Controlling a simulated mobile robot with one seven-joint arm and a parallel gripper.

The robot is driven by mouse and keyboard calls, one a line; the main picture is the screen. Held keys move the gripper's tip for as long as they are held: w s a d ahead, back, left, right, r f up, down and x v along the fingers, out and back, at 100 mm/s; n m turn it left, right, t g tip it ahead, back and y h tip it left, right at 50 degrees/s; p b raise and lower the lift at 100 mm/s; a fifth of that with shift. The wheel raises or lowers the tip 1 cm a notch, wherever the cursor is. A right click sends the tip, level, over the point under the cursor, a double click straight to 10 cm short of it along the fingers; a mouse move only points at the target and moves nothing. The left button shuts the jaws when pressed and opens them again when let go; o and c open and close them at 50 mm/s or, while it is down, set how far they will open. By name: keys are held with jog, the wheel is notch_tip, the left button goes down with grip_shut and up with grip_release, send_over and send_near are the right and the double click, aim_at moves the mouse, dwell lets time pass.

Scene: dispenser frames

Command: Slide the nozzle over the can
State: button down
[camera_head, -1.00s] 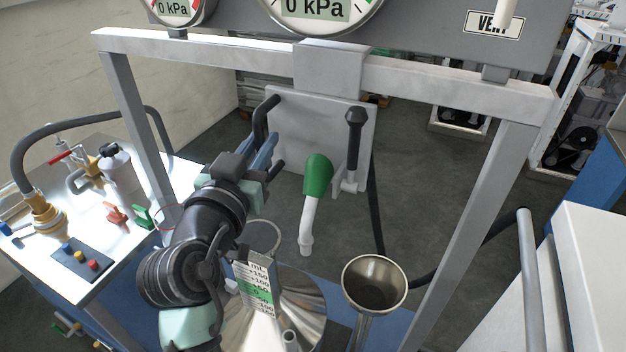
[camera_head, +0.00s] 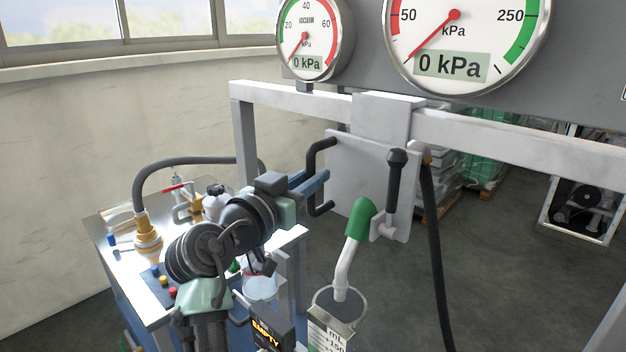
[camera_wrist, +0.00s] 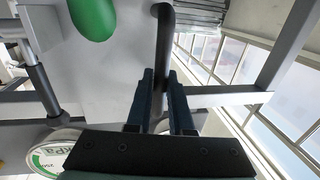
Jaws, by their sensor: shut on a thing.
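The nozzle (camera_head: 347,262) is a white, bent spout with a green upper part, mounted at a plate (camera_head: 345,165) hung from a grey rail. Its green part also shows in the wrist view (camera_wrist: 93,14). The can (camera_head: 331,338) is metal with a mL scale. The nozzle's tip appears at the can's open mouth; how deep it sits is unclear. My gripper (camera_head: 315,182), with blue fingers, is shut on the black handle (camera_head: 320,148) at the plate's left side. In the wrist view the handle (camera_wrist: 165,45) runs between the fingers.
A steel side table (camera_head: 110,235) with a hose, valves and buttons stands at left. A black EMPTY sign (camera_head: 266,335) is beside the can. Pressure gauges (camera_head: 452,50) hang above the rail (camera_head: 510,130). A black hose (camera_head: 437,260) hangs at right.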

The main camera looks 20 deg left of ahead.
jog(key=c, duration=0.8)
grip_release()
jog(key=s+a+b, duration=0.1)
jog(key=s+b, duration=0.2)
jog(key=s, duration=1)
jog(key=shift+a, duration=0.25)
jog(key=w+d+r+t+y+p, duration=0.15)
jog(key=d+r+t, duration=0.25)
jog(key=d+r, duration=1.05)
jog(key=s+d+r+n+t+p, duration=0.1)
jog(key=s+d+r+t, duration=0.4)
jog(key=s+d+r, duration=0.5)
jog(key=shift+s+t+y, duration=0.2)
jog(key=shift+t+y, duration=0.1)
jog(key=shift+y, duration=0.05)
